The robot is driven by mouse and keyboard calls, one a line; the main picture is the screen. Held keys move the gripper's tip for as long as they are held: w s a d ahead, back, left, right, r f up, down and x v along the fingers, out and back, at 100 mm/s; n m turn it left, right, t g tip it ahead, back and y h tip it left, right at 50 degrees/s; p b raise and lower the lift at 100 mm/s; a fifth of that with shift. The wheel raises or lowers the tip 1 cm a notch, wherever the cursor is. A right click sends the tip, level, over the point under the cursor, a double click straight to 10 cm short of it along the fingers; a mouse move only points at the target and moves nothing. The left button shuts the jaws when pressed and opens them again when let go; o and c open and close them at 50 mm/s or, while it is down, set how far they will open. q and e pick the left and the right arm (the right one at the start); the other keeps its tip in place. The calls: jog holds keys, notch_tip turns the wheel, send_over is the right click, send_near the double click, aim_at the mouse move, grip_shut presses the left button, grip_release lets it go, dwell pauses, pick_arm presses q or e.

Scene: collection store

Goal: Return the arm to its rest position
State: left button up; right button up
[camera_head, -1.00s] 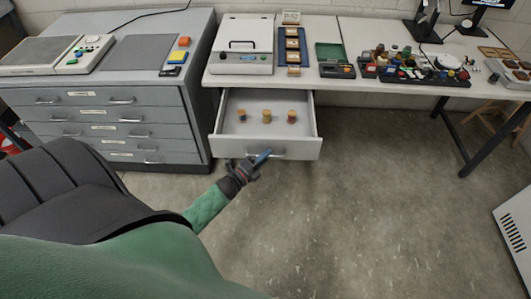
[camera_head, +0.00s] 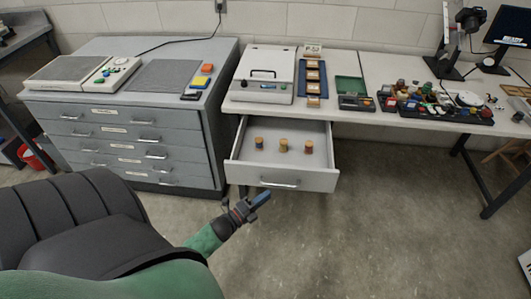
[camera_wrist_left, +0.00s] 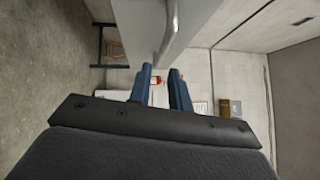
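My left arm comes in from the left in a green sleeve. Its gripper (camera_head: 262,197) is just in front of and below the open drawer (camera_head: 240,175), left of the drawer's metal handle (camera_head: 281,183). In the left wrist view the blue fingers (camera_wrist_left: 162,88) stand apart with a gap and nothing held between them. A metal handle (camera_wrist_left: 172,30) shows just beyond the fingertips and seems clear of them. My right gripper is not in view.
Several small jars (camera_head: 283,146) stand in the drawer. A grey drawer cabinet (camera_head: 120,140) is on the left, with a white table (camera_head: 350,112) above the drawer.

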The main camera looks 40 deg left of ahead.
pick_arm(q)
jog(key=shift+n, duration=0.3)
jog(key=a+f+n+g+y, duration=0.6)
jog(key=f+n+y, duration=0.1)
jog(key=n, duration=0.5)
jog(key=s+d+n+g, duration=0.5)
jog(key=s, duration=0.1)
jog(key=s+d+r+g+h, duration=0.1)
jog(key=s+d+r+g, duration=0.1)
jog(key=s+d, duration=0.3)
jog(key=s+d+r+n+g+h, duration=0.1)
jog(key=s+d+r, duration=0.2)
jog(key=d, duration=0.9)
jog(key=s+d+r+n+g+h, duration=0.1)
jog(key=s+d+r+g+h, duration=0.1)
jog(key=s+d, duration=0.6)
jog(key=shift+d+r+g, duration=0.3)
jog(key=shift+d+r, duration=0.3)
jog(key=shift+r, duration=0.15)
jog(key=shift+s+n, duration=0.15)
jog(key=shift+n, duration=0.15)
